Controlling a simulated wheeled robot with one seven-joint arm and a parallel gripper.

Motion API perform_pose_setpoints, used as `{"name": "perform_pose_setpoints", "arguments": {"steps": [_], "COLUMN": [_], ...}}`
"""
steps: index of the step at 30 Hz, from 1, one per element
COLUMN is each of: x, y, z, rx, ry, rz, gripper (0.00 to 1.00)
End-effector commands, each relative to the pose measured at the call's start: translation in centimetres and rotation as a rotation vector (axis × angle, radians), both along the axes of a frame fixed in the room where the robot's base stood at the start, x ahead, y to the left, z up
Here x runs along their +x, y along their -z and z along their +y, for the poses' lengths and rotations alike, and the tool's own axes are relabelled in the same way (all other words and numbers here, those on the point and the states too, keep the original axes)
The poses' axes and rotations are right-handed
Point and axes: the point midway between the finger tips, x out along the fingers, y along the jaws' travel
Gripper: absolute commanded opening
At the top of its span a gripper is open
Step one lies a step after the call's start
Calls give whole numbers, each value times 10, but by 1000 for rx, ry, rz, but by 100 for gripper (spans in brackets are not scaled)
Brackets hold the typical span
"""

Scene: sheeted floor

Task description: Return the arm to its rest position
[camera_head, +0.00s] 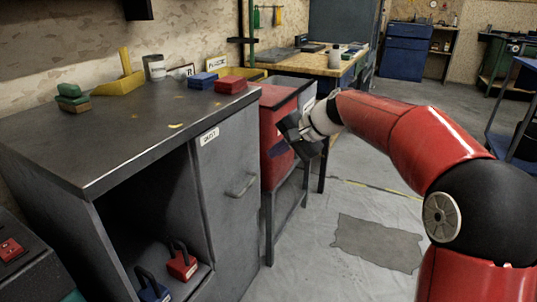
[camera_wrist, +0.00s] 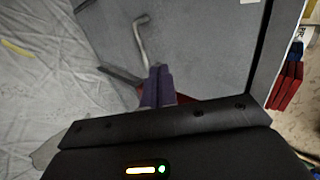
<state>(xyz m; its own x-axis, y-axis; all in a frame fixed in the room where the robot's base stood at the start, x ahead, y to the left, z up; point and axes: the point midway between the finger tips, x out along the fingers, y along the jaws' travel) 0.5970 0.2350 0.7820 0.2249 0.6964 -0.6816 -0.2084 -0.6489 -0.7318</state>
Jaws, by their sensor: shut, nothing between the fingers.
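My red arm reaches in from the right of the head view, bent at the elbow. My gripper (camera_head: 300,132) is at its far end, in front of the red bin and to the right of the grey cabinet (camera_head: 130,135). In the wrist view my gripper's dark fingers (camera_wrist: 158,78) are together with nothing between them. Behind them is a grey panel with a bar handle (camera_wrist: 141,38). In the head view the fingertips are small and dark, and I cannot tell whether they touch anything.
The cabinet top holds a blue block (camera_head: 202,80), a red block (camera_head: 230,85), a yellow holder (camera_head: 122,80) and a cup (camera_head: 155,67). A red bin (camera_head: 276,118) stands beside the cabinet. Red and blue padlocks (camera_head: 182,264) sit on the lower shelf. Floor below my arm is open.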

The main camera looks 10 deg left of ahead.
Motion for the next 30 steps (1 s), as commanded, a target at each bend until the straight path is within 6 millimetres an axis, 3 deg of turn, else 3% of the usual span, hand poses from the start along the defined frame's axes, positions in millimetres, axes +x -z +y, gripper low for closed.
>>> {"name": "perform_pose_setpoints", "arguments": {"steps": [4,8,17,21,24,30], "x": [-18,-61,-195,-254,-286,-318], "y": [-5,-6,16,39,56,78], "z": [-14,-44,-149,-191,-213,-233], "rx": [-60,-203,-586,-722,-792,-858], "ry": [-3,-9,-30,-46,-61,-84], "rz": [-28,-93,-241,-288,-309,-332], "gripper": [0,0,0,0,0,0]}}
